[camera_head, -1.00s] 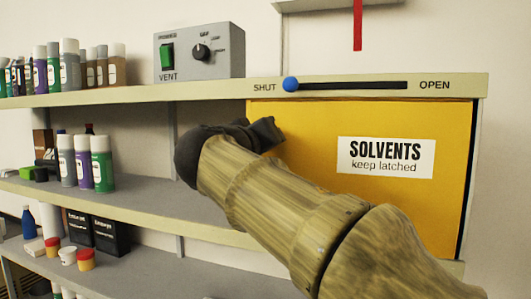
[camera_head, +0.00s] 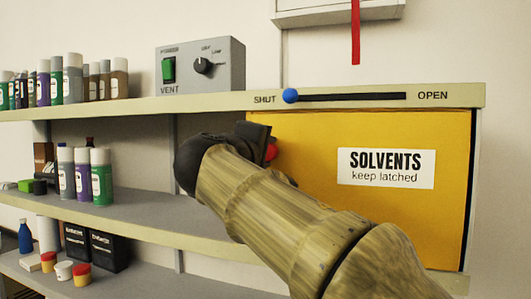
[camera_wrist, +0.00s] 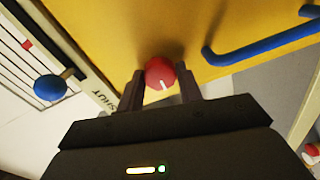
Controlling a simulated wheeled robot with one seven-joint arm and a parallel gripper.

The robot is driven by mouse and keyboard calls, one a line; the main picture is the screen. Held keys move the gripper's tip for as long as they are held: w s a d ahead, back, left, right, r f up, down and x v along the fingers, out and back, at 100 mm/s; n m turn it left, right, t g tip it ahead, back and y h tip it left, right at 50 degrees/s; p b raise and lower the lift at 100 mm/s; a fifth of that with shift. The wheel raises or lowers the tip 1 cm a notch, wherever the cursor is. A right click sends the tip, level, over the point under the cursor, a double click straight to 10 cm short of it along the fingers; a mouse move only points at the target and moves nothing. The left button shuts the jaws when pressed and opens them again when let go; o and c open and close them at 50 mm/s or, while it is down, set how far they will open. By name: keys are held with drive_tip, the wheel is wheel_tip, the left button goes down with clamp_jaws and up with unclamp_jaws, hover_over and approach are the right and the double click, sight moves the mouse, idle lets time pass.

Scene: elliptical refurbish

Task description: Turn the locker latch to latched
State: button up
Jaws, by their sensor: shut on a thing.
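The locker's yellow door (camera_head: 320,210) carries a white label reading "SOLVENTS keep latched". A red round latch knob (camera_wrist: 161,74) with a white mark sits on the door, between my gripper's two fingers (camera_wrist: 160,92) in the wrist view. My gripper is shut on it. In the head view the red knob (camera_head: 271,152) peeks out beside my dark gripper (camera_head: 258,140), at the door's left edge; my arm hides part of the door. The wrist view is rotated, and the knob's mark points down and slightly right there. I cannot read any latch position labels.
A blue slider knob (camera_head: 290,96) is at the SHUT end of the slot above the door. A blue handle (camera_wrist: 260,42) is on the door near my gripper. A grey VENT box (camera_head: 200,68) and several cans (camera_head: 102,176) stand on the shelves to the left.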

drive_tip(key=shift+n, duration=0.3)
drive_tip(key=o, duration=1)
drive_tip(key=shift+a, duration=0.1)
drive_tip(key=b+v, duration=0.4)
drive_tip(key=v, duration=1.3)
drive_tip(key=shift+s+b, duration=0.2)
drive_tip(key=shift+b, duration=0.1)
